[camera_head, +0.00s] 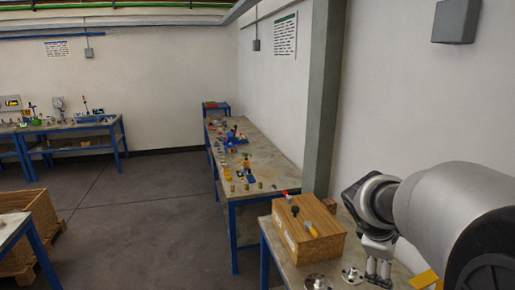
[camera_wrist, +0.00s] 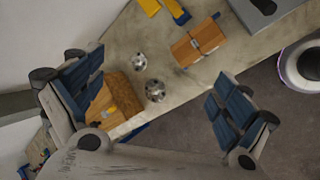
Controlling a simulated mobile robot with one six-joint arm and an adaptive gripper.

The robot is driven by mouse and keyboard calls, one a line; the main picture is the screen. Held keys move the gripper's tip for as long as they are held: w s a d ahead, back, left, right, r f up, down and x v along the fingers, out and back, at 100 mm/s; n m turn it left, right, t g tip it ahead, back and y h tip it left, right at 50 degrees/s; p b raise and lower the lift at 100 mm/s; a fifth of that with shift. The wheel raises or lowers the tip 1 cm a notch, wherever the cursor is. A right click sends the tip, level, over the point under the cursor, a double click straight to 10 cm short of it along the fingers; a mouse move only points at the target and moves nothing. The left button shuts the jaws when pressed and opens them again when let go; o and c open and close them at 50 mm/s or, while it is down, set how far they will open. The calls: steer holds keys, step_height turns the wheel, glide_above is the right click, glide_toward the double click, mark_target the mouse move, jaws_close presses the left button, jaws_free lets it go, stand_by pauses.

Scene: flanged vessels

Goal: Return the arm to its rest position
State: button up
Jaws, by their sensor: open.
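My gripper (camera_head: 378,264) hangs below the arm's wrist at the right of the head view, over the near workbench (camera_head: 283,265). In the wrist view my gripper (camera_wrist: 150,92) has its two blue-padded fingers wide apart with nothing held between them. Two silvery flanged vessels stand on the bench: one (camera_head: 352,275) close to the left of the gripper in the head view, the other (camera_head: 317,282) at the lower edge. Both also show between the fingers in the wrist view, one vessel (camera_wrist: 139,61) and the other (camera_wrist: 155,90), apart from the fingers.
A wooden box (camera_head: 325,235) with small items on top stands on the bench, left of the gripper. An orange-brown block with a dark band (camera_wrist: 198,42), yellow parts (camera_wrist: 150,6) and a grey case (camera_wrist: 285,22) lie along the bench. A pillar (camera_head: 322,110) rises behind. Floor (camera_head: 150,210) is open.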

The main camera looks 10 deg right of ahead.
steer(key=s+a+f+m+t+y+b, duration=0.1)
steer(key=s+a+f+m+y+b, duration=0.2)
steer(key=s+a, duration=0.6)
steer(key=s+a+f+m+t+y+b, duration=0.1)
steer(key=s+a+f+m+y+b, duration=0.2)
steer(key=a, duration=1.3)
steer(key=s+f+m+b, duration=0.2)
steer(key=s+f+b, duration=0.3)
steer(key=s+f, duration=0.1)
steer(key=shift+f, duration=0.45)
